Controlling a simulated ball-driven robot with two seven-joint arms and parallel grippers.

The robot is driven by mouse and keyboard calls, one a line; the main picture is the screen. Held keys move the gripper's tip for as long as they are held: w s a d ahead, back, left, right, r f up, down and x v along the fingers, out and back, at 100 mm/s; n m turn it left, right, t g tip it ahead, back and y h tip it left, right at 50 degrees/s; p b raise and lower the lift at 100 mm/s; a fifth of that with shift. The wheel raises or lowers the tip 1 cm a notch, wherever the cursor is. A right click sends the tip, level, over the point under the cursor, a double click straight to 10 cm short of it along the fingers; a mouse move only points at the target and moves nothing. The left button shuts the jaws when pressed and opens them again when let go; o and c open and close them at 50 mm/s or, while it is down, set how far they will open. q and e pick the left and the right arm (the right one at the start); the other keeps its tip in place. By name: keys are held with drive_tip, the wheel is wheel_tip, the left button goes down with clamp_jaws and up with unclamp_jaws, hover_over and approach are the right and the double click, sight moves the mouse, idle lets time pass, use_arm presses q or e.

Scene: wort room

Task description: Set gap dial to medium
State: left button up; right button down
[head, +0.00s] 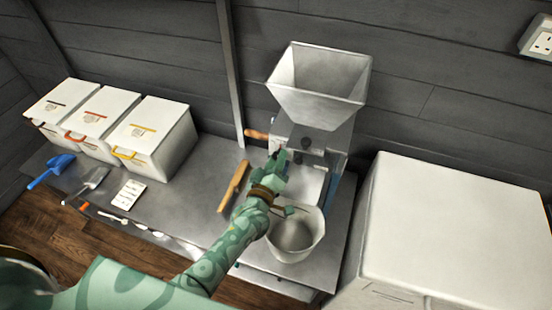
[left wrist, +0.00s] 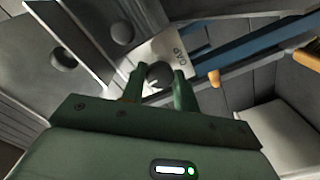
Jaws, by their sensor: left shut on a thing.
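The grain mill (head: 335,140) stands at the back of the metal bench, with a flared hopper (head: 318,85) on top. In the left wrist view, the dark round gap dial (left wrist: 159,73) sits on a pale plate marked "GAP" (left wrist: 178,56). My left gripper (head: 279,158) is at the mill's front. Its two green fingers (left wrist: 158,84) are shut on the dial, one on each side. The dial's pointer and setting marks cannot be read clearly. In the head view my gripper hides the dial. My right gripper is not in view.
A white bucket (head: 296,238) stands below my left wrist. A wooden crank handle (head: 257,134) juts left from the mill. A wooden-handled tool (head: 234,186) lies left of my forearm. Lidded bins (head: 150,140) and scoops (head: 92,180) are farther left; a white cabinet (head: 455,215) is at right.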

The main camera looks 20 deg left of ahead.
use_arm(q)
drive_tip(key=shift+f+m, duration=0.1)
drive_tip(key=shift+m, duration=0.2)
drive_tip(key=o, duration=1)
drive_tip(key=shift+c, duration=0.2)
drive_tip(key=s+p, duration=0.2)
drive_tip(key=s, duration=1.4)
drive_tip(key=shift+s+a, duration=0.2)
drive_tip(key=shift+a, duration=0.05)
